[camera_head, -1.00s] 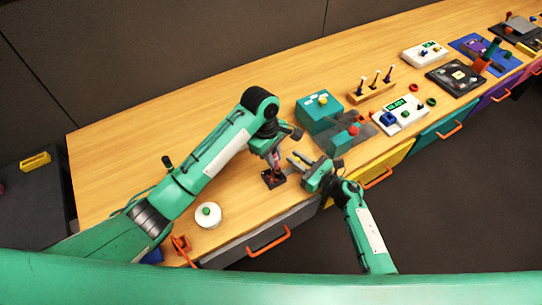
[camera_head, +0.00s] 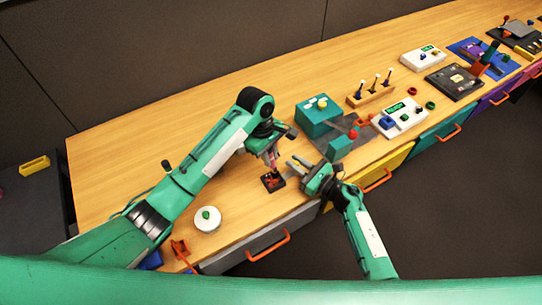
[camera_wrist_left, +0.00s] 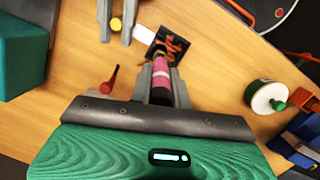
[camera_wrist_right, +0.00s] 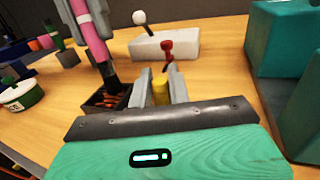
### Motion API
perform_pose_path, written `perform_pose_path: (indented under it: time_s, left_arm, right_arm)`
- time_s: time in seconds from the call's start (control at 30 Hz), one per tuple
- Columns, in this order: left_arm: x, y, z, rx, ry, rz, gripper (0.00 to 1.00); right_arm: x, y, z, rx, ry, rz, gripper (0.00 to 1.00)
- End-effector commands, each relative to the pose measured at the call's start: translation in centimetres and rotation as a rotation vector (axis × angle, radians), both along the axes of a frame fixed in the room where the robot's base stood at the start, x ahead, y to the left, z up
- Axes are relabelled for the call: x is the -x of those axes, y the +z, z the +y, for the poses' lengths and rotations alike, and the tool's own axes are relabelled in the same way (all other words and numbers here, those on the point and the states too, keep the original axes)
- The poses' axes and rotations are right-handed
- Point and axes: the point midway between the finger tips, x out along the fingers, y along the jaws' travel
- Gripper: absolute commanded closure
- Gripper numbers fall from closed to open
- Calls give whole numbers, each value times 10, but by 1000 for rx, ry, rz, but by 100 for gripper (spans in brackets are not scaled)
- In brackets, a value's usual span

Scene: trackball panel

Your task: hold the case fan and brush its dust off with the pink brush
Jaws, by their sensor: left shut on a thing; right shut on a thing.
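My left gripper (camera_head: 272,152) is shut on the pink brush (camera_wrist_left: 160,78), whose dark end points down. The brush also shows in the right wrist view (camera_wrist_right: 92,35). Its lower end is at the black case fan (camera_head: 272,182); exact contact is unclear. The fan (camera_wrist_left: 172,45) shows orange-brown patches. My right gripper (camera_head: 297,163) is shut on a yellow peg (camera_wrist_right: 160,91). In the left wrist view a white strip (camera_wrist_left: 144,33) runs between this gripper and the fan, so the peg seems to be the fan's grip. The fan's side shows in the right wrist view (camera_wrist_right: 106,99).
A white pot with a green knob (camera_head: 207,218) stands front left. A teal box (camera_head: 317,117) and a grey plate with a red-knobbed lever stand right of the grippers. Switch panels and a wooden peg rack line the right. The table's back left is clear.

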Motion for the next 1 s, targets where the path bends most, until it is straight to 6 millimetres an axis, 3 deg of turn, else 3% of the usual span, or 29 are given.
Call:
perform_pose_path:
  time_s: [0.37,1.0]
  left_arm:
    - [-5,1,4,0,1,0,100]
    - [2,-1,13,-1,1,2,100]
  right_arm:
    - [0,0,0,0,0,0,100]
    - [0,0,0,0,0,0,100]
